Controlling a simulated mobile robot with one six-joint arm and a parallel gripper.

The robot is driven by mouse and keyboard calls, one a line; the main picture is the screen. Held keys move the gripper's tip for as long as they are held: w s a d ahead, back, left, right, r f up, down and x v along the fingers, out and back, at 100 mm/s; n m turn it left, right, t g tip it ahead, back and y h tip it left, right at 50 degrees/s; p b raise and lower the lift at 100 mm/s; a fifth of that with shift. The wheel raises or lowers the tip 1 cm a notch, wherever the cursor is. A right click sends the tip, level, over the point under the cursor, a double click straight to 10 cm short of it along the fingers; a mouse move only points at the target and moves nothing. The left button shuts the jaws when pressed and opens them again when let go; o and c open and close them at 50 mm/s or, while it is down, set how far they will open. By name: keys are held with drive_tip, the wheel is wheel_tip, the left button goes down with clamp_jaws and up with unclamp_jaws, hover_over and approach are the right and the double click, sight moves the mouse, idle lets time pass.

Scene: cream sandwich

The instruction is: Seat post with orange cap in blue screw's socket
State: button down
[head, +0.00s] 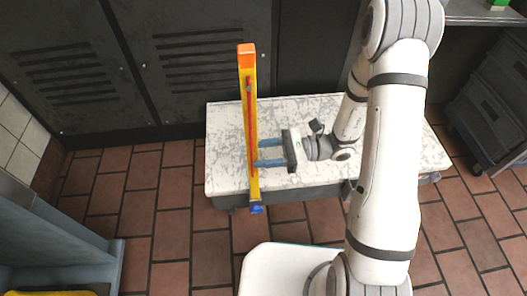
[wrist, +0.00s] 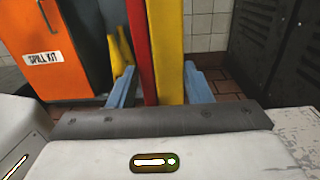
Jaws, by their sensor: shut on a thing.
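A long yellow post (head: 254,183) with a red strip along it and an orange cap (head: 246,55) stands near upright in the head view. My gripper (head: 258,154) is shut on its lower part, with blue fingers coming from the right. In the wrist view the post (wrist: 170,45) stands between the two blue fingers of my gripper (wrist: 158,88). A small blue piece (head: 257,208) shows at the post's lower end, by the bench's front edge. I cannot tell if it belongs to the post or is the blue screw. No socket opening shows clearly.
A low bench with a worn white top (head: 222,150) stands behind and under my gripper. Dark lockers (head: 190,55) line the back. An orange spill kit cabinet (wrist: 75,45) is at left in the wrist view. Brick-tiled floor (head: 150,205) is clear to the left of the bench.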

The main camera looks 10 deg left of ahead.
drive_tip(key=shift+f+b, duration=1.3)
drive_tip(key=shift+f, duration=0.8)
drive_tip(key=c, duration=0.7)
unclamp_jaws()
drive_tip(key=shift+o, duration=0.2)
drive_tip(key=p+v, duration=0.2)
drive_tip(key=v, duration=0.5)
drive_tip(key=shift+d, duration=0.4)
drive_tip(key=shift+w, duration=0.1)
drive_tip(key=s+d+r+n+t+h+p, duration=0.2)
drive_tip(key=r+p, duration=0.9)
drive_tip(key=r, duration=0.6)
drive_tip(key=s+d+r+n+t+h+p, duration=0.2)
drive_tip(key=s+d+r+n+h+p, duration=0.2)
drive_tip(key=r+p, duration=0.7)
drive_tip(key=s+d+r+n+t+h+p, duration=0.3)
drive_tip(key=d+r+n+h+p, duration=0.3)
drive_tip(key=r, duration=1.7)
drive_tip(key=n+h+p, duration=0.3)
drive_tip(key=h+p, duration=0.2)
drive_tip(key=shift+d+r, duration=0.2)
drive_tip(key=shift+d, duration=0.2)
